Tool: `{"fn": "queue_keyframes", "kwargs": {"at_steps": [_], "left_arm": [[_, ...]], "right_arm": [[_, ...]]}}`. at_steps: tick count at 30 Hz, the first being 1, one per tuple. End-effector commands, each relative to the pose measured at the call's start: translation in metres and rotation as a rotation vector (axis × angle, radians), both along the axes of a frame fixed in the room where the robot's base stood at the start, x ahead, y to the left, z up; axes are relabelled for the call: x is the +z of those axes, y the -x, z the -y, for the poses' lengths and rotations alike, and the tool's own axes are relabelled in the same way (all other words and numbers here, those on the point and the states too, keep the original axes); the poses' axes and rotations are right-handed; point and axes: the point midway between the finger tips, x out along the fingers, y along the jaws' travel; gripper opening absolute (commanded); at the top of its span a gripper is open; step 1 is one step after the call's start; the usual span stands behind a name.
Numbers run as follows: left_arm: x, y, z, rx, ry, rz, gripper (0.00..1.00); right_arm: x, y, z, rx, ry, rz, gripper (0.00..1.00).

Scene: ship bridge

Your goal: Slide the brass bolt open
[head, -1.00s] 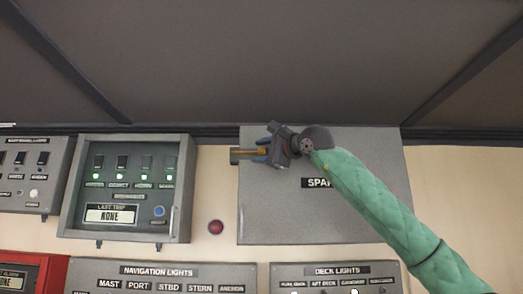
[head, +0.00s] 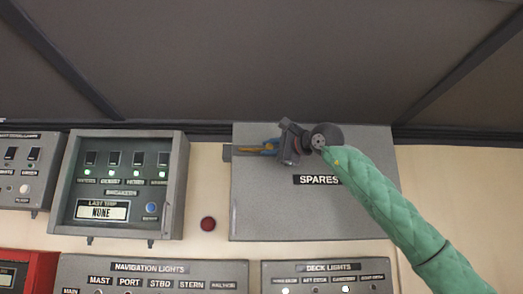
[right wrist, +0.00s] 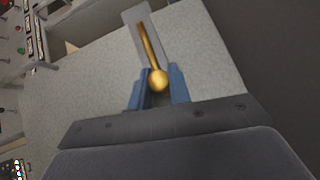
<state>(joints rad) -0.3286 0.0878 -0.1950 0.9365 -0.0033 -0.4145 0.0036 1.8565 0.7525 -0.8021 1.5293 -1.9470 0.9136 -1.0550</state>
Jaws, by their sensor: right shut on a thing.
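The brass bolt (head: 250,150) lies level on the upper left of the grey SPARES locker door (head: 330,205). Its left end now shows just right of the grey keeper (head: 227,152) at the door's left edge. My right gripper (head: 271,148) has its blue fingers around the bolt's knob. In the right wrist view, the round brass knob (right wrist: 159,81) sits between the two blue fingers (right wrist: 158,87), and the brass bar (right wrist: 148,45) runs away along a grey plate (right wrist: 136,14). My left gripper is out of view.
A breaker box (head: 125,185) and a red button (head: 208,224) are left of the locker. The navigation lights panel (head: 155,275) and deck lights panel (head: 330,275) are below. A dark sloping ceiling (head: 260,60) is close above. Bare wall (head: 460,200) is to the right.

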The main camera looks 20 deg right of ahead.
Motion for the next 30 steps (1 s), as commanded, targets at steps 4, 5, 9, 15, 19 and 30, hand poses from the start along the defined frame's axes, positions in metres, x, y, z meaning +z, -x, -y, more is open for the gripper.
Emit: {"fn": "queue_keyframes", "kwargs": {"at_steps": [4, 5, 9, 15, 19, 30], "left_arm": [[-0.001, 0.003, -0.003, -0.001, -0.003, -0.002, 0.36], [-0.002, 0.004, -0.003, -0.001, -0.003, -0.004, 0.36], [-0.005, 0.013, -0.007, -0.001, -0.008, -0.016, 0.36], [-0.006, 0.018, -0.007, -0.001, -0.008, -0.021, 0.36], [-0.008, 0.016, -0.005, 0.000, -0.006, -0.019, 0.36], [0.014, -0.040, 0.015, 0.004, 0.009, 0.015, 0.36]], "right_arm": [[0.000, 0.000, 0.001, -0.002, 0.000, -0.002, 0.00], [0.000, -0.001, 0.001, -0.002, 0.000, -0.002, 0.23], [0.000, 0.000, 0.001, -0.001, -0.001, -0.001, 0.41], [0.000, 0.000, 0.000, -0.001, -0.001, -0.001, 0.41], [-0.001, 0.003, 0.002, -0.001, -0.001, 0.001, 0.41], [-0.010, 0.041, 0.024, -0.002, -0.002, 0.001, 0.41]]}}
